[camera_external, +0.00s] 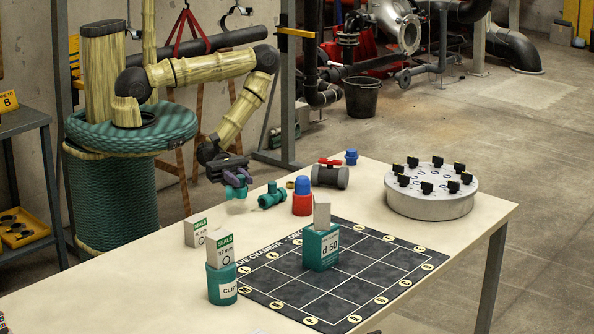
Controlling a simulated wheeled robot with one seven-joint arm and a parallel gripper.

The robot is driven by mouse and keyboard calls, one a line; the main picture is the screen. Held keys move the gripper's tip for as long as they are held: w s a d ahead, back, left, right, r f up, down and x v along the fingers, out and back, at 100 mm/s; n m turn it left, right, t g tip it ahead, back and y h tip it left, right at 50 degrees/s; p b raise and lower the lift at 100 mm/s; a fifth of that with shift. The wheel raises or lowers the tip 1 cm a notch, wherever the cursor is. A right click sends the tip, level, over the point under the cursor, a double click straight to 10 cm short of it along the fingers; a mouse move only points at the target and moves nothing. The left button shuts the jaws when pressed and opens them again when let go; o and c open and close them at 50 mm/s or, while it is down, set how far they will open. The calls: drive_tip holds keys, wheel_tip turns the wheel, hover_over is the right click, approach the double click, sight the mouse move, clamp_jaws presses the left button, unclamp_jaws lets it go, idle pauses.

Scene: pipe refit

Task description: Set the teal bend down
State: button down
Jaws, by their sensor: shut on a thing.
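My gripper (231,177) is at the back edge of the table, fingers pointing down. It is shut on the teal bend (237,191), a small dark teal fitting partly covered by the fingers. The bend is close to the tabletop; I cannot tell whether it touches it. Just right of it, a separate teal fitting (272,195) lies on the table.
The table (166,273) carries a gridded dark mat (288,290), a teal d 50 box (321,246), a clips tub (221,284), seals boxes (196,232), a red-and-blue stack (302,204), a grey red-handled valve (330,176) and a round grey stand (430,203).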

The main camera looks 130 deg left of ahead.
sight(240, 197)
drive_tip(key=shift+d+f, duration=0.1)
drive_tip(key=shift+f, duration=0.35)
drive_tip(key=shift+f, duration=0.1)
drive_tip(key=shift+f, duration=2)
drive_tip(key=shift+f, duration=0.1)
drive_tip(key=c, duration=1.2)
unclamp_jaws()
drive_tip(key=shift+c, duration=0.2)
